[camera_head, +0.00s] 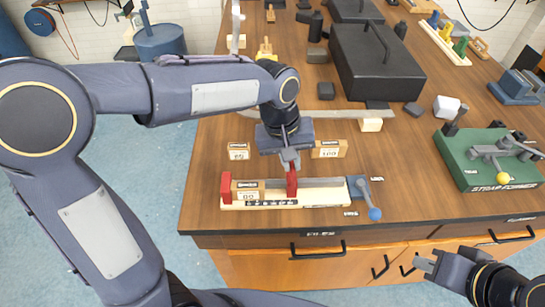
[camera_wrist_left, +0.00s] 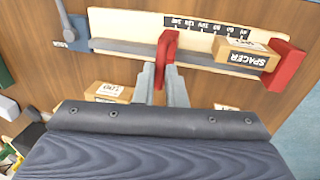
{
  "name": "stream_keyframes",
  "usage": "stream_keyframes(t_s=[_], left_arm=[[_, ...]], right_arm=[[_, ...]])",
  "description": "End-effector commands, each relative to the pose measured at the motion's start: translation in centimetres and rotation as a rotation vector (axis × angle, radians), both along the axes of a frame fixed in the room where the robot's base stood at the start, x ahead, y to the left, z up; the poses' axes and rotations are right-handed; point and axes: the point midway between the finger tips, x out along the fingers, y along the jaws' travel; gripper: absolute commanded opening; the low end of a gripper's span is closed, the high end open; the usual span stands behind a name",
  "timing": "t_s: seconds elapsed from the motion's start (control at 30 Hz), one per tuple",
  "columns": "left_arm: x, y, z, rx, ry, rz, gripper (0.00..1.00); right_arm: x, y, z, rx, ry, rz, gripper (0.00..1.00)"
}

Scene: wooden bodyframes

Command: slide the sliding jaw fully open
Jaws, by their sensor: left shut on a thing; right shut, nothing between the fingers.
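The red sliding jaw (camera_head: 292,184) stands on the rail of a pale wooden fixture (camera_head: 325,193). It also shows in the left wrist view (camera_wrist_left: 167,48). A red end jaw (camera_head: 226,188) stands at the fixture's left end. A spacer block (camera_head: 247,186) lies beside the end jaw, with a gap between it and the sliding jaw. My left gripper (camera_head: 290,164) reaches down from above and is shut on the sliding jaw's upper part. A blue lever with a ball knob (camera_head: 374,212) sits at the fixture's right end. My right gripper (camera_head: 425,263) is shut and empty off the table's front edge.
Two more wooden blocks lie behind the fixture, one left (camera_head: 239,152) and one right (camera_head: 330,149). A green strap former (camera_head: 490,165) stands at the right. A black toolbox (camera_head: 375,62) is further back. The rail between sliding jaw and lever is clear.

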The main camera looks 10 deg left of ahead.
Motion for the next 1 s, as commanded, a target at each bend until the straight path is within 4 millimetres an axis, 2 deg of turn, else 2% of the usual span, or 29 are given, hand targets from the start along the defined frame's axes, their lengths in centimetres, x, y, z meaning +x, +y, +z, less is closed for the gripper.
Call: stream_keyframes(t_s=[0.1,0.33,0.37,0.53,0.83,1.0], left_arm=[[0.2,-0.8,0.1,-0.002,-0.001,0.000,0.00],[0.2,-0.8,0.1,-0.002,-0.001,0.001,0.00],[0.2,-0.8,0.1,-0.002,-0.001,0.001,0.12],[0.2,-0.7,0.1,-0.002,-0.001,0.001,0.33],[0.2,-0.7,0.3,-0.001,-0.002,0.001,0.33],[0.2,-0.3,2.4,-0.004,-0.006,0.002,0.33]], right_arm=[[0.0,0.0,0.1,0.000,0.000,0.000,0.00],[0.0,0.0,0.1,0.000,0.000,0.000,0.00],[0.0,0.0,0.1,0.000,0.000,0.000,0.00],[0.0,0.0,0.1,0.000,0.000,0.000,0.00],[0.0,0.0,0.1,0.000,0.000,0.000,0.00],[0.0,0.0,0.0,0.000,0.000,0.000,0.00]])
